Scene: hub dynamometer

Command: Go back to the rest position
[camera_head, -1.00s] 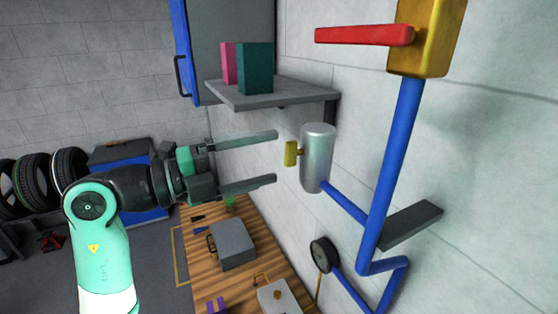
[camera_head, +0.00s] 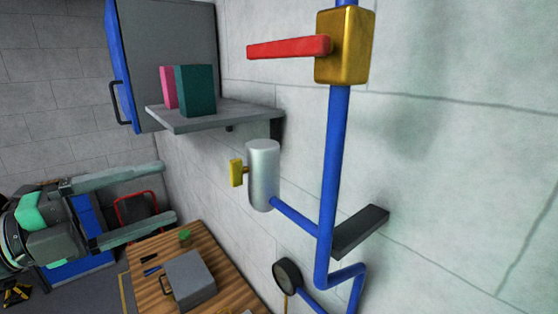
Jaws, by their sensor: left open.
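My left gripper (camera_head: 168,193) comes in from the left edge. Its two long grey fingers are spread wide apart with nothing between them. The fingertips are left of a silver cylinder (camera_head: 264,176) with a yellow handle (camera_head: 236,172) on the wall, with a clear gap between. A blue pipe (camera_head: 335,150) runs down the wall, with a yellow valve block (camera_head: 344,45) and its red lever (camera_head: 288,48), which points left and lies about level. My right gripper is not in view.
A wooden table (camera_head: 205,240) carries a grey box (camera_head: 189,280). A round gauge (camera_head: 287,274) and a dark bracket (camera_head: 360,230) are low on the wall.

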